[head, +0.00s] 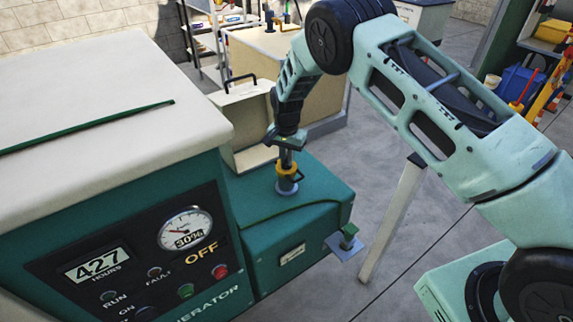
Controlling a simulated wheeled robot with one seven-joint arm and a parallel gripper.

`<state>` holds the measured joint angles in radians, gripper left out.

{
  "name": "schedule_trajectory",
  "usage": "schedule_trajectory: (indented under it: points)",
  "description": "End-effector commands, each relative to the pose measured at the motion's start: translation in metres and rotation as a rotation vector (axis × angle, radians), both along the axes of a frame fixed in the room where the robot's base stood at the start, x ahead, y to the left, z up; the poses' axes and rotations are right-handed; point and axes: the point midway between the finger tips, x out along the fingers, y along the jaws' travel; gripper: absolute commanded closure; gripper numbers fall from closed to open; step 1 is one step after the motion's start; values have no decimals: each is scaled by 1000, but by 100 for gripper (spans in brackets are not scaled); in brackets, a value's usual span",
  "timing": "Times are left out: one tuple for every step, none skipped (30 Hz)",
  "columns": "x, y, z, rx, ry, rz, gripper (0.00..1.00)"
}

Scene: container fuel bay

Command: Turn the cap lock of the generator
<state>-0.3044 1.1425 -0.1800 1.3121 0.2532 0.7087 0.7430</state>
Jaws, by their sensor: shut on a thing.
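The teal generator (110,165) with a pale top fills the left of the head view. Its lower teal tank box (290,225) juts out to the right of the control panel. On top of that box stands a small fitting with a yellow collar (288,170) above a blue-grey base (287,187), which looks like the cap lock. My gripper (286,158) points straight down over it, shut on a small part at the top of the fitting. The fingers hide the held part, so its shape and how far it is turned cannot be told.
The panel shows 427 hours, a gauge (186,229) marked 30% and OFF. A small plate (345,246) with a green block sticks out from the box's right corner. An open beige case (248,120) stands behind.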

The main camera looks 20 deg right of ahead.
Motion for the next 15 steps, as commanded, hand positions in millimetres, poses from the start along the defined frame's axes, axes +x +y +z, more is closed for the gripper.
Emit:
schedule_trajectory:
  points:
    - [0, 0, -4, 2, -1, 45, 100]
    - [0, 0, -4, 2, -1, 73, 100]
    - [1, 0, -4, 1, -2, 112, 100]
    - [1, 0, -3, 2, -3, 140, 100]
    - [1, 0, -3, 2, -3, 168, 100]
    - [1, 0, -3, 1, -2, 206, 100]
    - [0, 0, -3, 1, -1, 234, 100]
    - [0, 0, -3, 1, -1, 264, 100]
    - [1, 0, -3, 0, -1, 302, 100]
    - [0, 0, -3, 1, -1, 330, 100]
    - [0, 0, -3, 1, -1, 358, 100]
    - [0, 0, -3, 1, -1, 396, 100]
    - [0, 0, -3, 1, -1, 425, 100]
    - [0, 0, -3, 1, -2, 453, 100]
    - [1, 0, -2, 1, -2, 492, 100]
